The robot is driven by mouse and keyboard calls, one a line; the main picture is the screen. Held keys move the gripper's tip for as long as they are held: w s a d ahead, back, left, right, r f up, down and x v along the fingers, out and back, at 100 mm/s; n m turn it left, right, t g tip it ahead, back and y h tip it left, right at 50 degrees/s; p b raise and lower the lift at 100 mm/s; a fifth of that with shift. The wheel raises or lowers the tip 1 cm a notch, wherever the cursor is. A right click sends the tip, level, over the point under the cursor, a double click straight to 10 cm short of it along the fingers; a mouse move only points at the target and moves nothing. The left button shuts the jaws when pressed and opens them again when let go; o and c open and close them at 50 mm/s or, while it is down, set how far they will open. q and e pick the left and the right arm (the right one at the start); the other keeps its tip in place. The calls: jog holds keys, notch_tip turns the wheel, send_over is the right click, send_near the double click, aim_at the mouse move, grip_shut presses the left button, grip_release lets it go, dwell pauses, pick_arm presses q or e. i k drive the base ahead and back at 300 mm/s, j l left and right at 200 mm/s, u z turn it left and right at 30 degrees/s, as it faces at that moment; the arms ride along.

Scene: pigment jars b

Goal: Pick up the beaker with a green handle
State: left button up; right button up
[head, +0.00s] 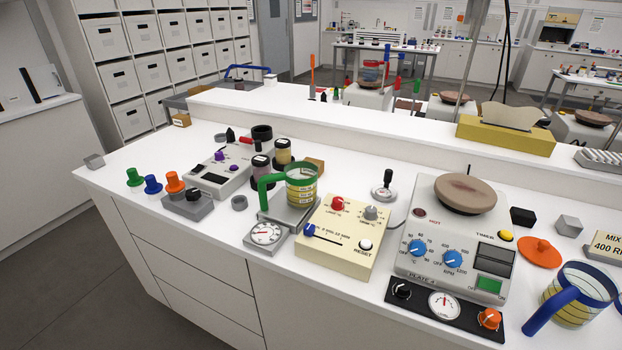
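The beaker with a green handle (301,186) stands upright in the middle of the bench. It is clear with a green rim, yellowish bands and white markings, and its green handle (267,194) points left. It appears to stand on a grey scale (264,234) with a round dial in front. A second beaker (578,296) with a blue rim and a blue handle stands at the right front. Neither of my grippers is in the head view.
A cream control box (345,256) stands close to the right of the green-handled beaker. Small dark jars (262,168) are just behind it. A hot plate (459,250) is farther right. Coloured knobs (174,182) stand at the left. A raised shelf (330,121) runs behind.

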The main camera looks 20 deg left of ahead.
aim_at(288, 188)
jog(key=j+z, duration=0.3)
jog(key=j, duration=0.35)
jog(key=j+z, duration=0.3)
jog(key=j, duration=0.3)
